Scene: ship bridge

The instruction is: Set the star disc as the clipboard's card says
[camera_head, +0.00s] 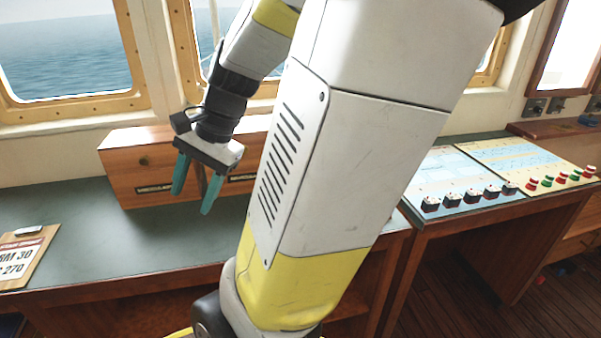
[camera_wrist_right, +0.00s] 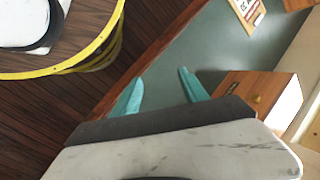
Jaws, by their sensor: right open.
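The clipboard (camera_head: 42,248) lies on the desk at the far left of the head view, cut off by the picture edge. Its card (camera_head: 14,265) shows a red header and the partial text "RM 30" and "270". The clipboard also shows at the top of the right wrist view (camera_wrist_right: 252,16). The star disc is not visible in either view. My right gripper (camera_head: 191,203) is open and empty, pointing down above the desk in front of the wooden box. Its teal fingers also show spread in the right wrist view (camera_wrist_right: 160,76). My left gripper is not in view.
A wooden box (camera_head: 125,165) with a round knob and dark label plates stands at the back of the green desk top (camera_head: 90,235). A console (camera_head: 470,180) with black knobs and red and green buttons is at right. The desk between clipboard and box is clear.

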